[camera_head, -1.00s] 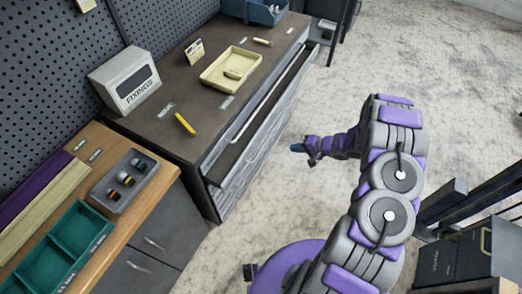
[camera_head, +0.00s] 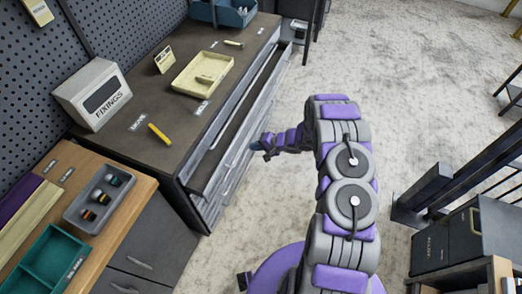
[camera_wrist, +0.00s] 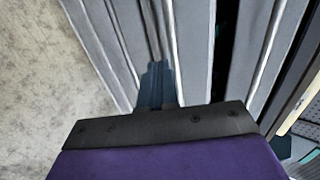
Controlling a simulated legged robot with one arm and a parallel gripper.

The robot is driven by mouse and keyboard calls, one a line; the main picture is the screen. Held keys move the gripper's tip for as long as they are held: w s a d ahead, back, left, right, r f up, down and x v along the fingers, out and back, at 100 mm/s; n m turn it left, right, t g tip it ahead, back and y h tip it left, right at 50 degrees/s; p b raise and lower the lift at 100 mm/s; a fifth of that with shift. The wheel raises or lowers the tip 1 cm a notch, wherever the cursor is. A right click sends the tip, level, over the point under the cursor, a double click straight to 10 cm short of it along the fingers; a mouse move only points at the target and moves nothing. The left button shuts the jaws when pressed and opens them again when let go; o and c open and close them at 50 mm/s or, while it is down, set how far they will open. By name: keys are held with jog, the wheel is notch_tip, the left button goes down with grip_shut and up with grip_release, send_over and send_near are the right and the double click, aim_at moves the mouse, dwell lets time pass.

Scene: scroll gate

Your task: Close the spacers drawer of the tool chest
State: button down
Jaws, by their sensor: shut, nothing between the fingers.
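The tool chest (camera_head: 183,205) has a dark top and grey drawer fronts. A drawer (camera_head: 207,172) stands pulled out in the head view, with its dark inside showing; I cannot read a label that marks it as the spacers drawer. My gripper (camera_head: 257,146) is shut and empty, just in front of the chest's drawer fronts. In the wrist view my dark blue fingers (camera_wrist: 157,87) point at a grey drawer front (camera_wrist: 190,45). A dark gap shows behind that front, and another lies nearer the chest top. I cannot tell whether the fingertips touch the front.
On the chest top are a cream tray (camera_head: 202,73), a yellow marker (camera_head: 159,134), a FIXINGS box (camera_head: 94,94) and a blue bin (camera_head: 225,13). A wooden bench (camera_head: 125,205) adjoins at left. Open floor (camera_head: 420,80) lies right of the chest; black equipment (camera_head: 467,235) stands at lower right.

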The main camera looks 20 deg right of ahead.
aim_at(238, 139)
jog(key=w+a+p, duration=0.1)
jog(key=a, duration=0.1)
jog(key=w+a+p, duration=0.1)
jog(key=w+a, duration=0.1)
jog(key=a, duration=0.1)
jog(key=w+a+p, duration=0.1)
jog(key=w+a, duration=0.1)
jog(key=shift+w+a+p, duration=0.15)
jog(key=shift+p, duration=0.15)
jog(key=shift+w+a+r, duration=0.15)
jog(key=shift+a, duration=0.25)
jog(key=shift+d, duration=0.1)
